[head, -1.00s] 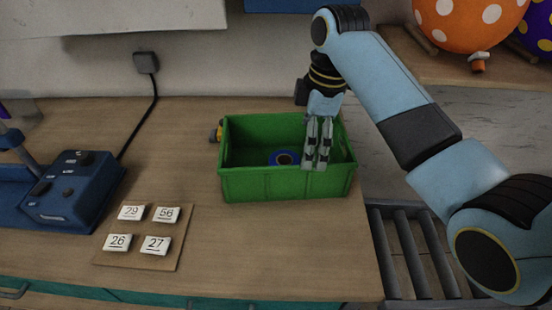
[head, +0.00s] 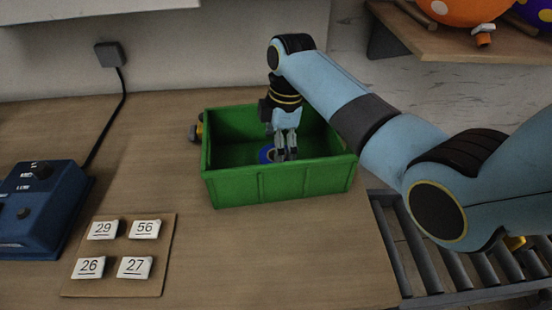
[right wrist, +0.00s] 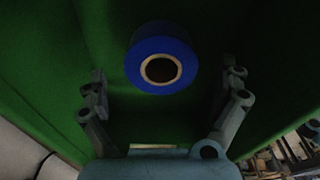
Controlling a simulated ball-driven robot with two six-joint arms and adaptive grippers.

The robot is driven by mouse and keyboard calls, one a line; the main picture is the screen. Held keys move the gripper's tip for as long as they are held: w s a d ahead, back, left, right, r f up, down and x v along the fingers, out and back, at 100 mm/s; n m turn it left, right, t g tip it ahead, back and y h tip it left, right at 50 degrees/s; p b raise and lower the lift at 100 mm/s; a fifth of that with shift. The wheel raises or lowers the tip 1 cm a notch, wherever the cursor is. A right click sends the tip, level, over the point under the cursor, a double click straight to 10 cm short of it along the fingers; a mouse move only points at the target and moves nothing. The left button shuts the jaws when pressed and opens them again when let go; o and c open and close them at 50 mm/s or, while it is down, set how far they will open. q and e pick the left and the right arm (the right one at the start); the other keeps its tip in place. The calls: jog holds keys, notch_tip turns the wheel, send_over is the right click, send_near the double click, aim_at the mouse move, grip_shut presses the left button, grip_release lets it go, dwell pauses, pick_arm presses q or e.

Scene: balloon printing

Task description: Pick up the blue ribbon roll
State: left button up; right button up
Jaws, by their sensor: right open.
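The blue ribbon roll (head: 266,155) lies in the green crate (head: 280,186), partly hidden behind my right gripper in the head view. In the right wrist view the blue ribbon roll (right wrist: 161,48) shows whole, with its pale core ring and dark hole. My right gripper (head: 287,157) points down into the crate, close to the roll. In the right wrist view my right gripper (right wrist: 166,84) has its fingers apart, with nothing between them, and the roll lies ahead of the gap. My left gripper is out of view.
A board (head: 118,278) with several numbered white tiles lies left of the crate. A blue machine (head: 37,205) stands at the far left. Rollers (head: 440,250) run beside the table's right edge.

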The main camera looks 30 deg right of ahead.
notch_tip(320, 180, down, 2)
jog(key=shift+s+f, duration=0.1)
jog(key=shift+f, duration=0.4)
jog(key=shift+a, duration=0.1)
jog(key=shift+c, duration=0.7)
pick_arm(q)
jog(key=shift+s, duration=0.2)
pick_arm(e)
jog(key=c, duration=1.1)
